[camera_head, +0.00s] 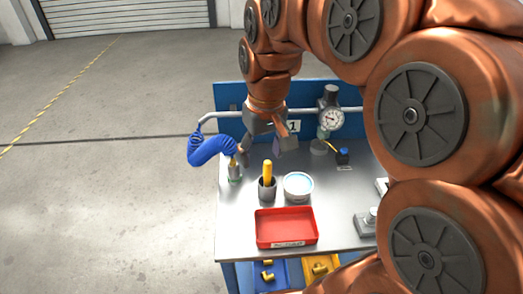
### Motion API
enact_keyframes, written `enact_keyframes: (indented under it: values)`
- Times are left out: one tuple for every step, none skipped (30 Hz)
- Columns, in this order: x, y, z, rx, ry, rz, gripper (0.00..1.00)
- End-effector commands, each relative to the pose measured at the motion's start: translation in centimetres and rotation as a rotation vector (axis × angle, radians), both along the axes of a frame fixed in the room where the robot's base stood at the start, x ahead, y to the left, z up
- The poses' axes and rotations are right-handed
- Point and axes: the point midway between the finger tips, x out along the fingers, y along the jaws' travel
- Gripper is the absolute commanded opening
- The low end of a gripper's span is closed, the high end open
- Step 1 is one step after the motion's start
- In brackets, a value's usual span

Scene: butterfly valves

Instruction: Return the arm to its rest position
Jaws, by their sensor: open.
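My copper-coloured arm comes in from the right side of the camera_head view and arches over the workbench (235,215). At its end my gripper (267,150) points down in front of the bench's blue back panel (230,95). Its grey fingers are spread apart, and I see nothing held between them. In the picture it is above a dark cup holding a yellow-handled item (267,172). I cannot tell its exact height over the bench. My arm hides the right part of the bench.
A blue coiled hose (210,150) hangs left of my gripper, and a pressure gauge (332,119) stands to its right. A white-blue bowl (298,185) and a red tray (287,228) sit nearer. Bins with yellow fittings are below. Open floor (100,170) lies left.

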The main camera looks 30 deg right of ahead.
Motion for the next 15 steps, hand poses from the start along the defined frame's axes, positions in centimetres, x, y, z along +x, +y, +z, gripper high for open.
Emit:
enact_keyframes:
  values:
    - [0.0, 0.0, 0.0, 0.000, 0.000, 0.000, 0.67]
    - [0.0, 0.0, 0.0, 0.000, 0.000, 0.000, 0.67]
    - [0.0, 0.0, 0.0, 0.000, 0.000, 0.000, 0.67]
    - [0.0, 0.0, 0.0, 0.000, 0.000, 0.000, 0.67]
    - [0.0, 0.0, 0.0, 0.000, 0.001, 0.001, 0.67]
    - [-0.2, 0.2, -0.1, 0.000, 0.003, 0.003, 0.67]
    - [-0.4, 0.4, -0.1, 0.000, 0.006, 0.005, 0.67]
    - [-0.6, 0.6, -0.3, 0.000, 0.010, 0.009, 0.67]
    - [-1.1, 1.1, -0.5, 0.001, 0.018, 0.015, 0.67]
    - [-1.6, 1.5, -0.7, 0.001, 0.026, 0.022, 0.67]
    - [-2.3, 2.0, -1.1, 0.002, 0.036, 0.030, 0.67]
    - [-3.2, 2.7, -1.6, 0.002, 0.052, 0.040, 0.67]
    - [-3.9, 3.3, -1.9, 0.001, 0.064, 0.048, 0.67]
    - [-4.7, 3.8, -2.3, 0.001, 0.077, 0.056, 0.67]
    - [-6.0, 4.5, -3.0, 0.002, 0.096, 0.065, 0.67]
